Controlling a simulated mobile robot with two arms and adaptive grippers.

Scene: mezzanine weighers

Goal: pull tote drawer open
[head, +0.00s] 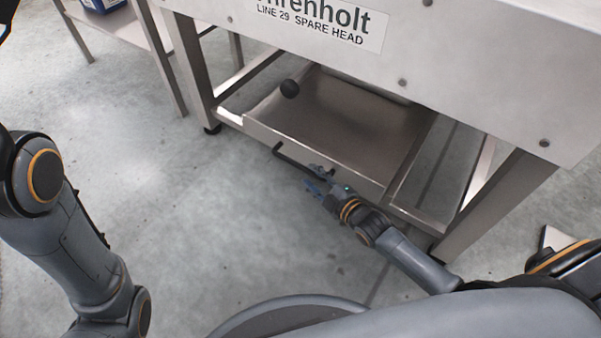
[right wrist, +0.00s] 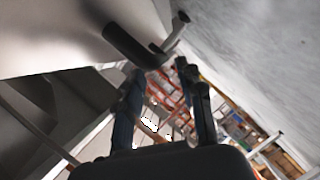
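The tote drawer (head: 345,118) is a shallow metal tray low in the steel frame, under the cabinet. Its black bar handle (head: 291,161) stands out from the front lip in the head view. The handle (right wrist: 135,48) also shows in the right wrist view, just beyond the fingertips. My right gripper (head: 316,187) is at the right end of the handle. Its two blue-and-black fingers (right wrist: 166,82) are apart, with nothing clearly held between them. Whether a finger touches the handle I cannot tell. My left arm shows at the left, but its gripper is out of view.
The cabinet (head: 480,75) labelled "LINE 29 SPARE HEAD" overhangs the drawer. Frame legs (head: 497,205) stand either side. A side table (head: 113,32) with a blue container is at upper left. The floor before the drawer is clear.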

